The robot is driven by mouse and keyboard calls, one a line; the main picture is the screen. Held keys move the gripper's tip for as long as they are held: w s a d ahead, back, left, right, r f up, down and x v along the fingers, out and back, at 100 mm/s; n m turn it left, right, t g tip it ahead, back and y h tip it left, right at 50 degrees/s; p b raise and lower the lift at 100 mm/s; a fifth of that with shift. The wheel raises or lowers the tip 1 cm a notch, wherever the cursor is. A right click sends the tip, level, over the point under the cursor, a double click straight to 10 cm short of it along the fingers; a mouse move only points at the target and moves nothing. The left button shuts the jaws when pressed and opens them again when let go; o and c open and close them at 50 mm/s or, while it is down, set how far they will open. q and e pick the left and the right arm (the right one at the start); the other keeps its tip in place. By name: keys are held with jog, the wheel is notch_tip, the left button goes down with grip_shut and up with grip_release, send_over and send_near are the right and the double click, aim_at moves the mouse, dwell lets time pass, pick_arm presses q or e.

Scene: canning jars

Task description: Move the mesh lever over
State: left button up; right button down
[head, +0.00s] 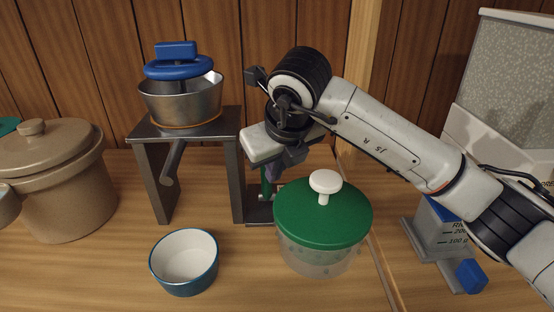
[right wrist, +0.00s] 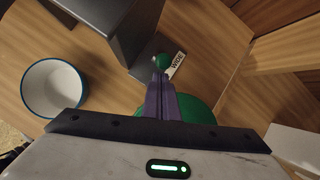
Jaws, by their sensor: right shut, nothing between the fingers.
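The mesh lever, with a green ball knob, shows in the right wrist view (right wrist: 162,62) beside a white label reading "WIDE" (right wrist: 175,65). In the head view its green upright part (head: 266,188) stands at the right foot of the dark metal stand (head: 239,185), partly hidden by my wrist. My right gripper (head: 279,170) is above and close to the lever. Its purple fingers (right wrist: 160,80) are together with nothing between them, their tips just short of the knob in the picture. I cannot tell whether they touch it. My left gripper is not in view.
A metal pan with a blue-handled top (head: 180,105) sits on the stand. A green-lidded clear jar (head: 322,215) stands close in front of my right gripper. A blue-rimmed white bowl (head: 185,262), a brown crock (head: 62,185) and a blue-and-grey measuring device (head: 440,235) stand around.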

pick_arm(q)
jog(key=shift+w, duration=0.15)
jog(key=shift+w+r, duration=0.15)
